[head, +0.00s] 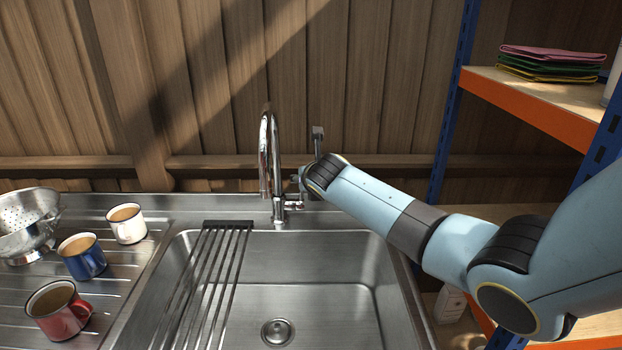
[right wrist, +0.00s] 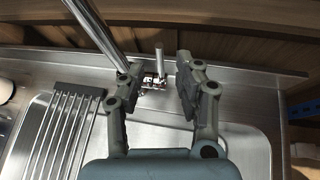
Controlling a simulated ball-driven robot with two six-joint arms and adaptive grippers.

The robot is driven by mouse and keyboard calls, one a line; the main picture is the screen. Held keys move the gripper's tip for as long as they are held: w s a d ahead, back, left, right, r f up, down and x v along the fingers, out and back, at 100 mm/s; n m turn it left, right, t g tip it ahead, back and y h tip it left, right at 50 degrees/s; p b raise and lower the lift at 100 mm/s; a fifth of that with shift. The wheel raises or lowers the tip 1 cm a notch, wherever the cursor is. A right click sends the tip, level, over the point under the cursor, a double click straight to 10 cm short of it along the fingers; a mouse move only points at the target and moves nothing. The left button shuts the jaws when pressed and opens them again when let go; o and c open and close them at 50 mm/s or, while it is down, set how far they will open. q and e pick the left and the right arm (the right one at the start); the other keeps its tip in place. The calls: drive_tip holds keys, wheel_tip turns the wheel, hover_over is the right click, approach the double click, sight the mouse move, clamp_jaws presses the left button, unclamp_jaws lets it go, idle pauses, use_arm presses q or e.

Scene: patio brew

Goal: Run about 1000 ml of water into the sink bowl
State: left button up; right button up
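The chrome tap (head: 265,155) stands behind the sink bowl (head: 330,300), its spout curving up over the bowl. No water stream shows, and the bowl's bare steel floor and drain (head: 277,332) are visible. The tap's upright lever (head: 317,142) is on the right of its body. In the right wrist view the lever (right wrist: 159,62) stands between the two fingers of my right gripper (right wrist: 158,66), which are spread apart. I cannot tell whether either finger touches it. In the head view my right wrist hides most of this gripper. My left gripper is not in view.
A slatted drying rack (head: 205,285) lies across the bowl's left part. A colander (head: 28,222), white mug (head: 127,230), blue mug (head: 90,262) and red mug (head: 72,325) stand on the left drainer. An orange-edged shelf (head: 540,105) with folded cloths (head: 550,60) is at right.

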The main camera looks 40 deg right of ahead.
drive_tip(key=v, duration=0.6)
drive_tip(key=shift+s+a, duration=0.1)
drive_tip(key=shift+a, duration=0.05)
idle(0.3)
